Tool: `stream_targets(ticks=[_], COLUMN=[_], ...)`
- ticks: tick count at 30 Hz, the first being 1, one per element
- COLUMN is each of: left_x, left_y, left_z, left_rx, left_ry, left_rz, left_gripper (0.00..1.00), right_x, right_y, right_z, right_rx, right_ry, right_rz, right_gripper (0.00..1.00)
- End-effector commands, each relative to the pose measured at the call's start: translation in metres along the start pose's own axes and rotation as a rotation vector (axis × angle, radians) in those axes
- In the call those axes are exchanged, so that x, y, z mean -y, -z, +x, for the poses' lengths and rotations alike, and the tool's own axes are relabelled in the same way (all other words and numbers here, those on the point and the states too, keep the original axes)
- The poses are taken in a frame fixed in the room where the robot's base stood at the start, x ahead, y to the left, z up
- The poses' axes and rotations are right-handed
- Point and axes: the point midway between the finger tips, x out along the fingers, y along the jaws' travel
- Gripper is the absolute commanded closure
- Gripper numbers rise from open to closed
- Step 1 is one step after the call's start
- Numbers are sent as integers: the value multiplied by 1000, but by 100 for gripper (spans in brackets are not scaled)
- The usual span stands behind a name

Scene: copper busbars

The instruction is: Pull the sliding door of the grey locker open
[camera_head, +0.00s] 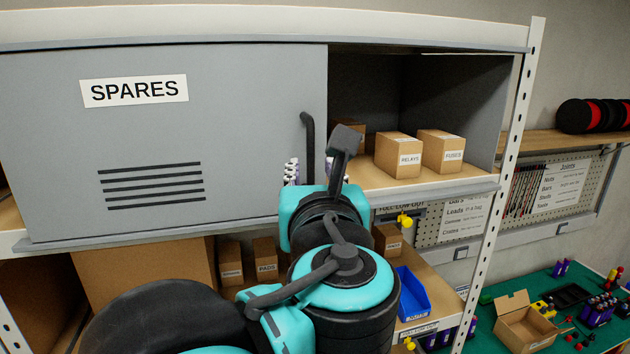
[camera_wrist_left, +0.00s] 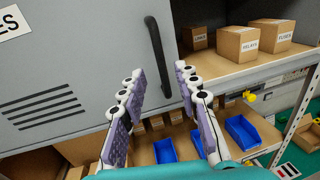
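The grey locker's sliding door (camera_head: 240,115), labelled SPARES, covers the left part of the locker; the right part is open. Its dark vertical bar handle (camera_head: 308,135) is near the door's right edge and also shows in the left wrist view (camera_wrist_left: 155,42). My left gripper (camera_head: 310,170) is at the handle's lower end, with a finger showing on each side of it. In the left wrist view the gripper (camera_wrist_left: 161,75) is open, and the handle's lower part appears between the fingers. I cannot tell how deep the handle sits. My right gripper is not in view.
Cardboard boxes labelled RELAYS (camera_head: 398,155) and FUSES (camera_head: 441,151) stand in the open part. A white perforated post (camera_head: 508,150) rises at the right. Below are more boxes and a blue bin (camera_head: 412,292). A green table (camera_head: 487,318) is at lower right.

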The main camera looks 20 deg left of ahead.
Motion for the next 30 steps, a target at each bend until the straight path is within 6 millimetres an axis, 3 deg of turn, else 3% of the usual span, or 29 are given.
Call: stream_targets(ticks=[6, 12, 27, 30], left_x=[1, 0, -1, -2], left_y=[0, 0, 0, 14], left_z=[-30, -41, -42, -40], left_rx=[0, 0, 0, -18], left_ry=[5, 2, -1, -9], left_rz=[1, 1, 0, -25], left_gripper=[68, 68, 68, 68], right_x=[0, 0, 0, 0], right_y=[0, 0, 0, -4], right_z=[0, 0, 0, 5], right_rx=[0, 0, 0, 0], right_ry=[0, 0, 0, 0], right_rz=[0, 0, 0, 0], right_gripper=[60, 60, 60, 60])
